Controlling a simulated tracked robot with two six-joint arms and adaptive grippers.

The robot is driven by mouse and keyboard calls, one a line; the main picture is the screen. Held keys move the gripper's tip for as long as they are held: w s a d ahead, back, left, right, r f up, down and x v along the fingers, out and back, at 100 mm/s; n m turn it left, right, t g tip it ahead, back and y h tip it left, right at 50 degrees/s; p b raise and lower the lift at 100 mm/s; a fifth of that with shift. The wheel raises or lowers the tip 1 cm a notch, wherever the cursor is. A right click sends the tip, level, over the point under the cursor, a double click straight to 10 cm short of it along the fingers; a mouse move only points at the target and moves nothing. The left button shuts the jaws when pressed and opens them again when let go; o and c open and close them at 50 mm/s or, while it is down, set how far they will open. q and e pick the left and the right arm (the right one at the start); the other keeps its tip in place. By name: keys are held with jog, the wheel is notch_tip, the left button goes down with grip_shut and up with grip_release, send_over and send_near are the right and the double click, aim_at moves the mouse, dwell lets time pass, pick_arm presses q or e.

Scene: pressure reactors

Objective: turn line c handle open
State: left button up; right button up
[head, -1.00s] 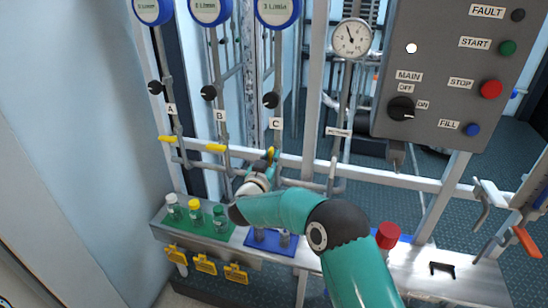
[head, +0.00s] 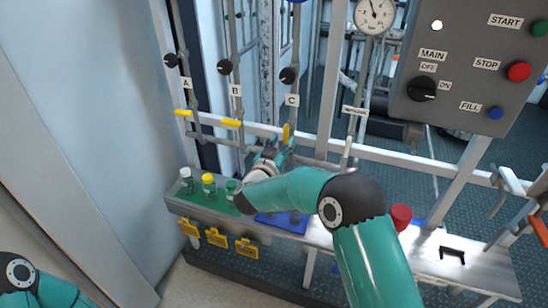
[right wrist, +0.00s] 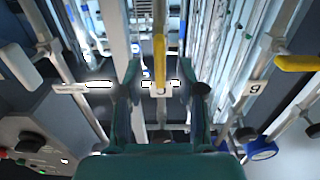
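The line C handle (head: 286,132) is yellow and stands upright, along its pipe below the C label (head: 292,100). My right gripper (head: 272,156) is just in front of and below it in the head view. In the right wrist view, the picture is turned over, and the yellow handle (right wrist: 160,62) appears between the two spread fingers of my right gripper (right wrist: 160,78), with gaps on both sides. The gripper is open and holds nothing. My left gripper is out of view; only part of my left arm shows at the bottom left.
The yellow line A handle (head: 183,113) and line B handle (head: 231,123) lie crosswise. Capped bottles (head: 208,185) stand on the shelf under the lines. A control panel (head: 465,70) hangs at the right. A red cup-like object (head: 401,217) is near my right forearm.

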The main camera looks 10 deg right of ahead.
jog(key=v, duration=0.8)
jog(key=shift+f, duration=0.1)
jog(key=s+d+f+n+g, duration=0.1)
jog(key=s+d+f+g, duration=0.2)
jog(key=d+f, duration=0.85)
jog(key=s+f+n+g+y, duration=0.2)
jog(key=s+f+y, duration=0.35)
jog(key=f, duration=0.55)
jog(key=s+a+f+g+y, duration=0.2)
jog(key=s+a+f+g, duration=0.1)
jog(key=s, duration=0.6)
jog(key=s+a+f+n+g+y, duration=0.1)
jog(key=s+a+f+g+y, duration=0.2)
jog(key=s+a, duration=0.3)
jog(key=s+a+f+g+y, duration=0.3)
jog(key=s+a+f, duration=0.1)
jog(key=s, duration=0.7)
jog(key=shift+s+a+f+n, duration=0.3)
jog(key=shift+s+a+f, duration=0.05)
jog(key=shift+a, duration=0.05)
